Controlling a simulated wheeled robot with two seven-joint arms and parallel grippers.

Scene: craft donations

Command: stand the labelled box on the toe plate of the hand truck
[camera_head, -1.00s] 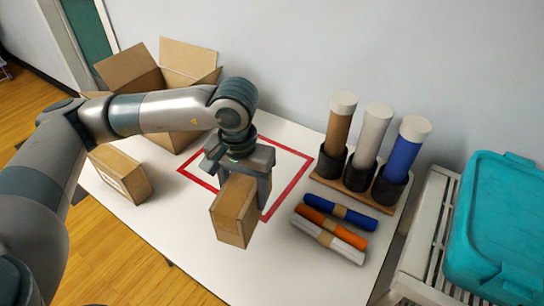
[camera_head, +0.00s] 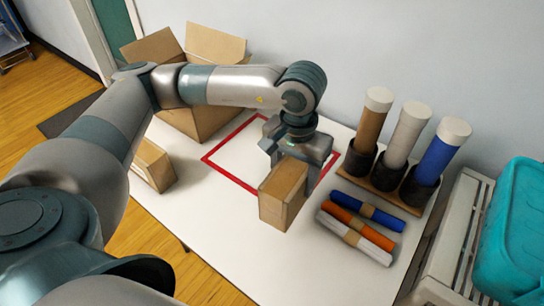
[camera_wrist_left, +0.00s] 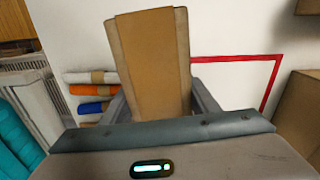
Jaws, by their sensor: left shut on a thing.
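My left gripper (camera_head: 295,160) points down over the white table and is shut on a brown cardboard box (camera_head: 283,195). No label shows on the sides of this box that I see. It is near the front right of the red outline; I cannot tell whether it touches the table. In the left wrist view the box (camera_wrist_left: 152,60) stands between the fingers. A second cardboard box (camera_head: 153,167) sits at the table's left, partly behind my arm; whether it has a label is unclear now.
An open carton (camera_head: 200,115) stands at the back left. Blue, orange and white rolls (camera_head: 358,225) lie just right of the held box. Three tubes stand in a holder (camera_head: 385,180) behind them. A teal bin (camera_head: 515,235) is at the right. The table front is clear.

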